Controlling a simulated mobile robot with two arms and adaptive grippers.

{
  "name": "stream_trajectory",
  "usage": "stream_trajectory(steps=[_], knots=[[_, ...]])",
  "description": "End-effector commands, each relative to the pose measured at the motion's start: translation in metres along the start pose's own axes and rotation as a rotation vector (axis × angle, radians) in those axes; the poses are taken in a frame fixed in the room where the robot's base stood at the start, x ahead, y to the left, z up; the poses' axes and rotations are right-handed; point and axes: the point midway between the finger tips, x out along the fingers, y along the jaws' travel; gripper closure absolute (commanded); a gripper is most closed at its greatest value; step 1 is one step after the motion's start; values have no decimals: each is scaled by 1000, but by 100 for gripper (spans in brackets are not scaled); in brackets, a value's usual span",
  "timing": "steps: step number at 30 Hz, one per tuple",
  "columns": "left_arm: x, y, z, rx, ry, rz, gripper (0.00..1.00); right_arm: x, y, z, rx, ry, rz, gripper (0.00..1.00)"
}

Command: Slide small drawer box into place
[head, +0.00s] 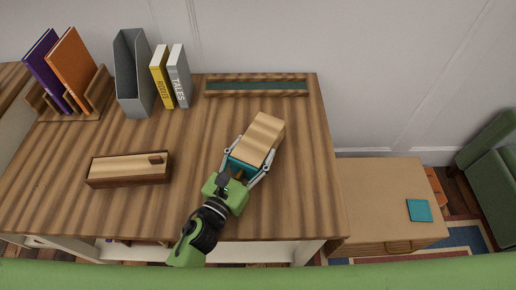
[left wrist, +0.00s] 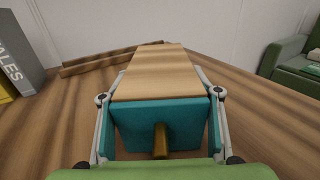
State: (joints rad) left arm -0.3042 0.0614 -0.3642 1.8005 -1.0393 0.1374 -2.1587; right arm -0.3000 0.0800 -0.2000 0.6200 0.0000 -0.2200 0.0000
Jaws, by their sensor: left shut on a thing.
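The small drawer box (head: 263,135) has a pale wood top and a teal front with a brass-coloured knob. It sits at the right part of the wooden desk top, angled toward the back right. My left gripper (head: 249,160) is shut on its sides near the teal front. The left wrist view shows the box (left wrist: 150,75) straight ahead, with the fingers of the gripper (left wrist: 160,110) on both sides of the front. I cannot tell whether its underside touches the desk. My right gripper is not in view.
A low wooden frame with a dark green inside (head: 257,93) lies at the desk's back edge. A dark box with a pale top (head: 128,168) lies at the left. Books (head: 178,76), a grey file holder (head: 133,75) and a book rack stand at the back left. The desk's middle is clear.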

Motion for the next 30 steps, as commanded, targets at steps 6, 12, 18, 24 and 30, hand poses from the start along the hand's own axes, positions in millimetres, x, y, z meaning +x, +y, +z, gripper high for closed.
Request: stream_trajectory(steps=[6, 12, 18, 24, 30], knots=[[0, 0, 2, 0, -3, -1, 72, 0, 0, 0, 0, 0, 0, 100], [8, 6, 2, 3, -4, -1, 72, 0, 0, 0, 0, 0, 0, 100], [20, 14, 2, 2, -3, -1, 72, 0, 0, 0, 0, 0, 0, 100], [31, 22, 1, 2, -3, -1, 72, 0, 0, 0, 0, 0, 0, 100], [43, 30, 1, 2, -3, -1, 72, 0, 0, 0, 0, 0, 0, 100]])
